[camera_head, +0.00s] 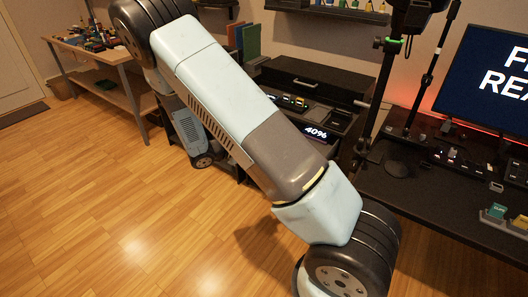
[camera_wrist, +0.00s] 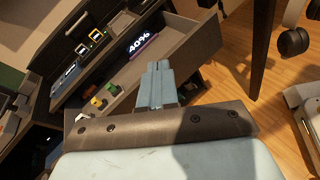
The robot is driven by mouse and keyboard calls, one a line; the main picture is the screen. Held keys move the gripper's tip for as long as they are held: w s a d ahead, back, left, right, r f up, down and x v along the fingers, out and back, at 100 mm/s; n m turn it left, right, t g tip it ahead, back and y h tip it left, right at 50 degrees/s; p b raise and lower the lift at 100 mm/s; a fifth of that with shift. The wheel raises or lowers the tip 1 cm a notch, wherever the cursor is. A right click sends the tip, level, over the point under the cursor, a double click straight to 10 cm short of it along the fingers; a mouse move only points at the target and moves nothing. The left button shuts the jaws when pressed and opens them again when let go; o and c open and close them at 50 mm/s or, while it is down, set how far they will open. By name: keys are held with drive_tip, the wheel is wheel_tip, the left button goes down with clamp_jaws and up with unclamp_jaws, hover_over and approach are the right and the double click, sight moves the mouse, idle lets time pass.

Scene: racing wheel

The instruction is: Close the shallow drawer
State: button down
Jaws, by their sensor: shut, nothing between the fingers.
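A dark cabinet (camera_head: 318,72) has two drawers standing open. The upper one, which looks like the shallow drawer (camera_head: 332,118), holds several small items; in the wrist view its thin front edge (camera_wrist: 98,66) runs diagonally. Below it, a deeper drawer (camera_wrist: 192,36) is also pulled out. My gripper (camera_wrist: 158,66) is shut and empty, its pale fingers in front of the deeper drawer's front panel; whether they touch it I cannot tell. In the head view my arm hides the gripper and part of the drawers.
The lower drawer holds a lit "40%" sign (camera_wrist: 140,42) and small toy-like vehicles (camera_wrist: 95,102). A black desk (camera_head: 450,195) with a monitor (camera_head: 490,80) stands at right. A wooden workbench (camera_head: 105,55) is at far left. The wood floor (camera_head: 110,200) on the left is clear.

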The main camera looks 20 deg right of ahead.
drive_tip(key=w+a+f+n+t, duration=0.2)
drive_tip(key=f+n+t, duration=0.2)
drive_tip(key=f, duration=0.3)
drive_tip(key=w+a+f+n+t, duration=0.1)
drive_tip(key=a+f+n+t, duration=0.1)
drive_tip(key=f+n+t, duration=0.3)
drive_tip(key=shift+g, duration=0.7)
drive_tip(key=x, duration=0.9)
drive_tip(key=f+x, duration=0.1)
drive_tip(key=x, duration=0.4)
drive_tip(key=shift+w+a, duration=0.1)
drive_tip(key=shift+a, duration=0.05)
